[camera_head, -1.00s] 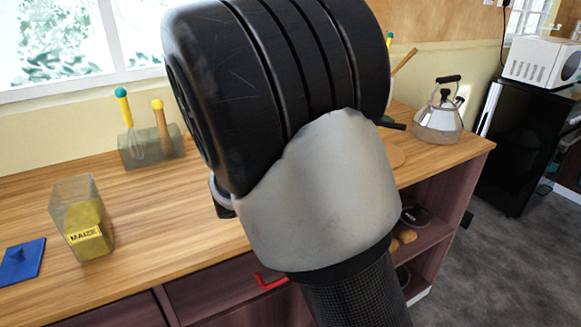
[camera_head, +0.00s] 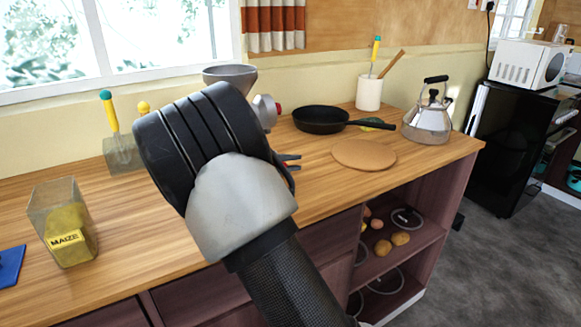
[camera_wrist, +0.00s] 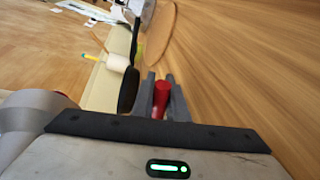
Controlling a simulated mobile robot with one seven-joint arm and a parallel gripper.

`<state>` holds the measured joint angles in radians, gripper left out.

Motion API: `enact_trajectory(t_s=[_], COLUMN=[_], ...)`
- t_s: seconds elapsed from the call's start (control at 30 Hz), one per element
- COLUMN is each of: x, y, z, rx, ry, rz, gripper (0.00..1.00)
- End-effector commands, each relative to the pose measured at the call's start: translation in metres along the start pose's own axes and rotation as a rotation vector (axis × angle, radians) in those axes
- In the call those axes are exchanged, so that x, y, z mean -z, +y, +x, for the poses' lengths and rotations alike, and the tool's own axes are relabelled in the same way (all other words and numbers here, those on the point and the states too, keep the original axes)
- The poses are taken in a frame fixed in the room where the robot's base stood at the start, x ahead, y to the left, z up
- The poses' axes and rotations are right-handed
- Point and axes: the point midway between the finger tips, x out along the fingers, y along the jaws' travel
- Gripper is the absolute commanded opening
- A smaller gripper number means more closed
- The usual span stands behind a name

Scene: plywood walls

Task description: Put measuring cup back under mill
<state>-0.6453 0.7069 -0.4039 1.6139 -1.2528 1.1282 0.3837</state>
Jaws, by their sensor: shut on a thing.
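My gripper (camera_head: 290,164) is low over the worktop, its fingers partly behind my wrist in the head view. In the wrist view its fingers (camera_wrist: 163,95) are shut on a red handle-like piece (camera_wrist: 161,100). The rest of that piece is hidden, so I cannot tell whether it belongs to the measuring cup. The mill shows behind my wrist as a grey funnel (camera_head: 229,74) and a grey body (camera_head: 263,112) with a red end. Its lower part and the spot under it are hidden by my arm. No whole measuring cup is visible.
A jar labelled MAIZE (camera_head: 62,222) stands at left on the worktop, near a blue item (camera_head: 10,266). A black pan (camera_head: 321,120), a round board (camera_head: 364,154), a utensil pot (camera_head: 369,93) and a kettle (camera_head: 428,118) stand at right. Worktop in front of the board is clear.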

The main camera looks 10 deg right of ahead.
Motion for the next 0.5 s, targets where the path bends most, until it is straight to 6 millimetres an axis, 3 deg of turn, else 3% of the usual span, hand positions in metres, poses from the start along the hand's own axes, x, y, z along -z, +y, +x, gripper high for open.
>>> enact_trajectory(t_s=[0.33,0.37,0.4,0.5], x=[0.0007,0.0005,0.0004,0.0003], y=[-0.0038,-0.0029,-0.0024,-0.0025], z=[0.0012,0.0009,0.0008,0.0008], rx=[-0.001,0.000,0.000,0.000], ry=[0.000,0.000,0.000,0.000], rz=[0.001,0.001,0.001,0.001], gripper=[0.00,0.17,0.23,0.32])
